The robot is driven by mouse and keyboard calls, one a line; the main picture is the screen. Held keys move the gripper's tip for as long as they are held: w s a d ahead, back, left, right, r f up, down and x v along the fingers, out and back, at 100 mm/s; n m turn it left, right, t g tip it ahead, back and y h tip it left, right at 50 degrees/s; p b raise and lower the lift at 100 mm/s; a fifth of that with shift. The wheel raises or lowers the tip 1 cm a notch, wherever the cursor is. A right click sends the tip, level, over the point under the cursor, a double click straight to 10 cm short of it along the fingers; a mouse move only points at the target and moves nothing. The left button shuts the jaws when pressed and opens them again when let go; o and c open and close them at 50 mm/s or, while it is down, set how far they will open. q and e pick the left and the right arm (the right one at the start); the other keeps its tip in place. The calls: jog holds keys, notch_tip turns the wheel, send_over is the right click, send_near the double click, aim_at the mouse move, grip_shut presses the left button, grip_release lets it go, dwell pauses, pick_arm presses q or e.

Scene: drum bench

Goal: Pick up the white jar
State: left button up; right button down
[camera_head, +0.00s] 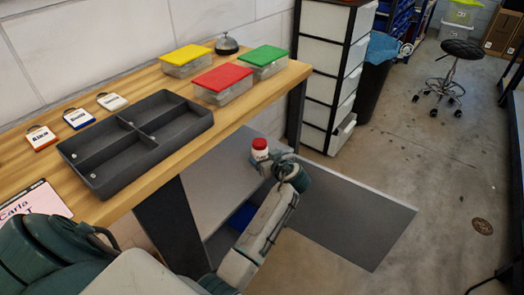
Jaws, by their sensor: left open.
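The white jar (260,155) with a red lid (260,144) shows near the middle of the camera_head view, in front of the grey panel below the bench. My left gripper (266,163) is at the jar, with its arm reaching up from the bottom of the view. The gripper is open. Its fingers are small and dark here and hide the jar's lower part; I cannot tell whether they touch it. My right gripper is not in view.
The wooden bench (270,96) holds a dark divided tray (150,178), boxes with yellow (186,54), red (222,77) and green (263,55) lids, a bell (227,45) and several name cards. A drawer unit (322,55) stands behind.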

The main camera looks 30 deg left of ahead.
aim_at(260, 153)
pick_arm(q)
jog(key=x, duration=0.6)
jog(key=shift+w+f, duration=0.1)
jog(key=shift+f, duration=0.25)
jog(key=shift+r, duration=0.1)
jog(key=c, duration=1.2)
